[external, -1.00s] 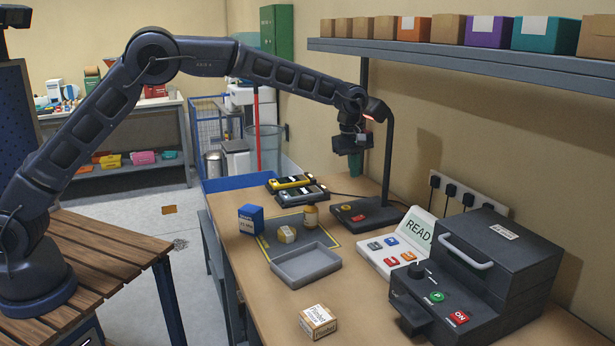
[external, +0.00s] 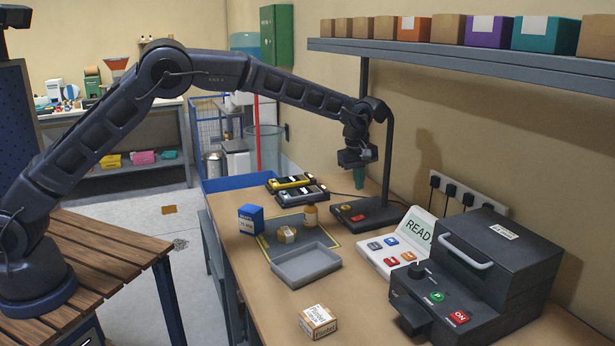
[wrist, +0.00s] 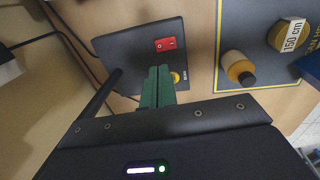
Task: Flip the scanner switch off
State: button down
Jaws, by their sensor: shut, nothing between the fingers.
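The scanner is a dark stand with a flat base (external: 378,213) and a tall post, at the back of the bench by the wall. Its red switch (external: 358,218) and a yellow button (external: 346,207) sit on the base. In the wrist view the red rocker switch (wrist: 166,44) lies just past my fingertips, and the yellow button (wrist: 176,78) is partly covered by them. I cannot tell which way the switch is tipped. My gripper (external: 360,184) hangs above the base, beside the post. Its green fingers (wrist: 159,70) are shut and empty, apart from the switch.
A dark machine (external: 500,262) with a handle and a white READY panel (external: 380,262) stand to the right. A grey tray (external: 306,281), small boxes and an orange-brown bottle (external: 310,217) stand in front. A shelf (external: 480,66) overhangs the wall side.

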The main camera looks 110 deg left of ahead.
aim_at(361, 217)
jog(key=f, duration=0.6)
jog(key=w+f, duration=0.1)
jog(key=f, duration=0.2)
jog(key=shift+a+f, duration=0.2)
jog(key=shift+a, duration=0.15)
jog(key=shift+f, duration=0.2)
jog(key=shift+s, duration=0.1)
jog(key=shift+s+d, duration=0.45)
jog(key=shift+d, duration=0.05)
jog(key=shift+r, duration=0.15)
notch_tip(361, 217, up, 14)
jog(key=s+d, duration=0.1)
dwell(0.5)
jog(key=shift+s+d, duration=0.1)
